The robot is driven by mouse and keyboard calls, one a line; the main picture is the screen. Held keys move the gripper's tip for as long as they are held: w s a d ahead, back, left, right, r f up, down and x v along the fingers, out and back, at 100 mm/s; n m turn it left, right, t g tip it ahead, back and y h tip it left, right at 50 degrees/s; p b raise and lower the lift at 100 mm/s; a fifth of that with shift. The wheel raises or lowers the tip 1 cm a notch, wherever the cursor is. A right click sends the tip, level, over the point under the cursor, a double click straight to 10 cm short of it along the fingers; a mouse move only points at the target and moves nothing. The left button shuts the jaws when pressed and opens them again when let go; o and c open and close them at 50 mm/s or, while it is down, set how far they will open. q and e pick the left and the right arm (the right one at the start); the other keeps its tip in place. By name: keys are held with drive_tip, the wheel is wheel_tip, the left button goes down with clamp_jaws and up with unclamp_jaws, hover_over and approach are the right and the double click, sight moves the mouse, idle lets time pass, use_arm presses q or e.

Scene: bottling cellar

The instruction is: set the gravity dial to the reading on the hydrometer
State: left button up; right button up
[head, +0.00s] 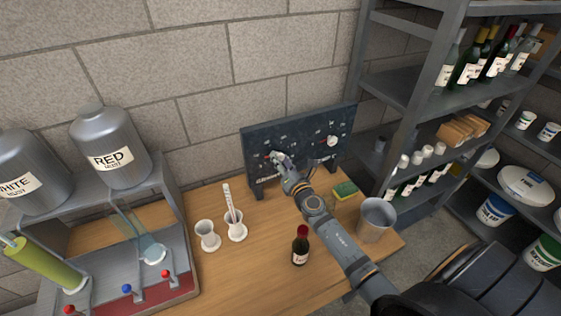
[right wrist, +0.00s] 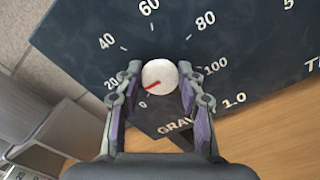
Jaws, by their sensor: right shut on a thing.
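The dark panel (head: 300,135) stands at the back of the table. Its gravity dial (right wrist: 160,77) is a white knob with a red pointer, ringed by numbers from 0 to 100. The pointer aims down-left, between 0 and 20. My right gripper (head: 279,160) is at the panel, its fingers shut on the dial knob; they also show in the right wrist view (right wrist: 160,85). The hydrometer (head: 229,203) stands in a white jar (head: 236,232) on the table; its scale is too small to read. My left gripper is not in view.
A second dial (head: 332,141) sits on the panel's right. A white cup (head: 207,237), a small dark bottle (head: 300,246), a sponge (head: 345,189) and a metal bucket (head: 376,219) stand on the table. A must tank (head: 108,148) stands at left, shelving (head: 410,90) at right.

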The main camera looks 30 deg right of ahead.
drive_tip(key=shift+m, duration=1.2)
drive_tip(key=o, duration=1.1)
drive_tip(key=shift+s+d, duration=0.1)
drive_tip(key=shift+o, duration=0.2)
drive_tip(key=s, duration=0.7)
drive_tip(key=shift+s+a, duration=0.25)
